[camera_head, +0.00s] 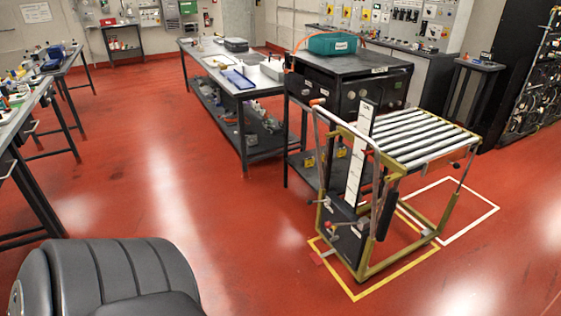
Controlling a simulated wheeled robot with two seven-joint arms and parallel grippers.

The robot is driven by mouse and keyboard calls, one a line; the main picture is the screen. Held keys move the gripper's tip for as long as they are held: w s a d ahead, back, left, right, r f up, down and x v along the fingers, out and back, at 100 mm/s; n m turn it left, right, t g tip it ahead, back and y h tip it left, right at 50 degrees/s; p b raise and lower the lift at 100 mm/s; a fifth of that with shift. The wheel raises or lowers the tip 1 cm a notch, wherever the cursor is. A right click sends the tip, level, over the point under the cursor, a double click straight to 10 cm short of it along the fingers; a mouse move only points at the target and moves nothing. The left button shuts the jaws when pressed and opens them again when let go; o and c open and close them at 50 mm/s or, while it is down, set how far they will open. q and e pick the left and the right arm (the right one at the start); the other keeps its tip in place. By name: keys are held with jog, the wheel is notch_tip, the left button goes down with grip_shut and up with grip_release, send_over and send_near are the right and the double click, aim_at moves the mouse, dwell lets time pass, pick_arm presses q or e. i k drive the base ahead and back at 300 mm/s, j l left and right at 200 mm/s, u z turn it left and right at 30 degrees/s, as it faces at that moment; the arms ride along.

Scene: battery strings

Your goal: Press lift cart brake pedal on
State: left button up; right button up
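The lift cart (358,239) stands right of centre on the red floor, with an olive frame and a top of silver rollers (425,136). A white scale strip (360,158) stands upright on its near left side. A small red piece (318,257) shows low at the cart's near left corner, by the yellow floor line. It may be the brake pedal, but it is too small to tell its position. Neither of my grippers is in view.
A yellow outline (398,271) and a white outline (472,229) mark the floor around the cart. A black cabinet (372,72) with a teal case (332,43) stands behind it. A workbench (218,60) is further back. Open red floor lies to the cart's left.

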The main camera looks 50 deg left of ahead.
aim_at(317, 259)
jog(key=u, duration=1.2)
